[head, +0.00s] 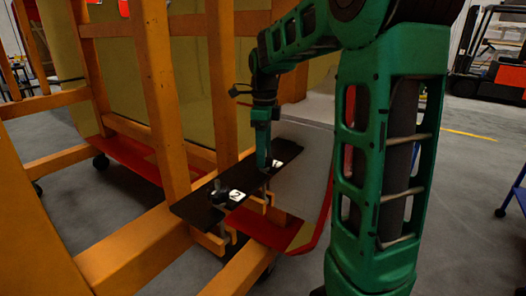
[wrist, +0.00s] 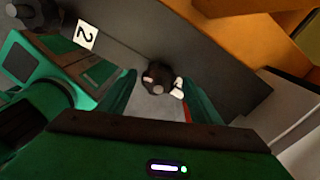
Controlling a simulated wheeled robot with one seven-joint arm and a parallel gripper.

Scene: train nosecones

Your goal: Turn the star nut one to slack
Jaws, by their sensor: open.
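A dark star nut (wrist: 157,77) sits on a dark plate (wrist: 215,65) in the wrist view. A white label (wrist: 179,88) lies beside it, mostly hidden, so its number cannot be read there. My gripper (wrist: 158,90) is open, with one finger on each side of this nut; contact cannot be told. In the head view my gripper (head: 264,165) points down onto the plate (head: 200,205) beside a white label (head: 275,164), and hides the nut there. A second star nut (head: 217,192) stands next to the label marked 2 (head: 237,195). It also shows in the wrist view (wrist: 32,12).
The plate is mounted on an orange frame (head: 160,90) with upright posts close to its left side. Red panels (head: 265,230) lie below the plate. A forklift (head: 490,65) stands far right. Grey floor is open at the right.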

